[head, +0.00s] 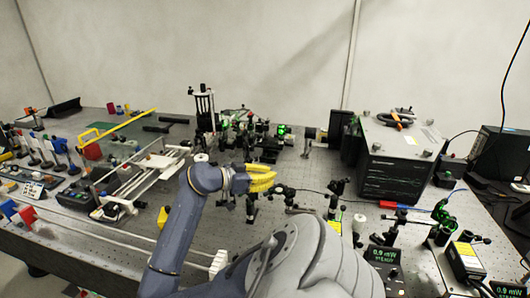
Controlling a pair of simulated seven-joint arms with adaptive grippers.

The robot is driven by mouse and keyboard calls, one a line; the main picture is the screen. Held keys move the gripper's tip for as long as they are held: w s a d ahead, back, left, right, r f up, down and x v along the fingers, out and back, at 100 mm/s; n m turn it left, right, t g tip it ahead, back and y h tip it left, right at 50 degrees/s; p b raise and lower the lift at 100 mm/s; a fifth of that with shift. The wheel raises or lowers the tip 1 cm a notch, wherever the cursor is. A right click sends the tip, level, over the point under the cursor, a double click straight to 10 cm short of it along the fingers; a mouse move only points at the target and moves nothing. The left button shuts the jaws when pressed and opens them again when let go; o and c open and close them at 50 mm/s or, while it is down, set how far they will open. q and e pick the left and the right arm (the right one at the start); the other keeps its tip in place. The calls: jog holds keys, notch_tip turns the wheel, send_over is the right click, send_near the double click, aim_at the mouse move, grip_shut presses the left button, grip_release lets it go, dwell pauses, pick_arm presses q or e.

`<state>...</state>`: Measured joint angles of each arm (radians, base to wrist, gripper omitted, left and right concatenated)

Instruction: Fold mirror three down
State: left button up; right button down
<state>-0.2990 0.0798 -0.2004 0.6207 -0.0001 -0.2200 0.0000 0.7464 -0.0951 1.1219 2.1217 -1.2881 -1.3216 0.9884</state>
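My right gripper (261,179), with yellow fingers, is over the middle of the optical bench (320,172). The fingers overlap in the head view, so I cannot tell whether they are open or shut. Several small black optic mounts on posts stand near it: one (251,207) just below the fingers, one (284,194) to their right, and one (335,188) further right. I cannot read a label that tells which is mirror three, nor see any mount clearly folded. My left gripper is not in view.
A large black instrument box (397,165) stands at the right rear. Meters (384,254) reading "0.9 mW STEADY" are at the front right. A rail frame (145,180) and small posts crowd the left. Bare bench lies between the mounts.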

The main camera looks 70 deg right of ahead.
aim_at(268, 193)
jog(key=shift+r, duration=0.1)
dwell(0.5)
notch_tip(268, 193, up, 10)
dwell(0.5)
dwell(0.4)
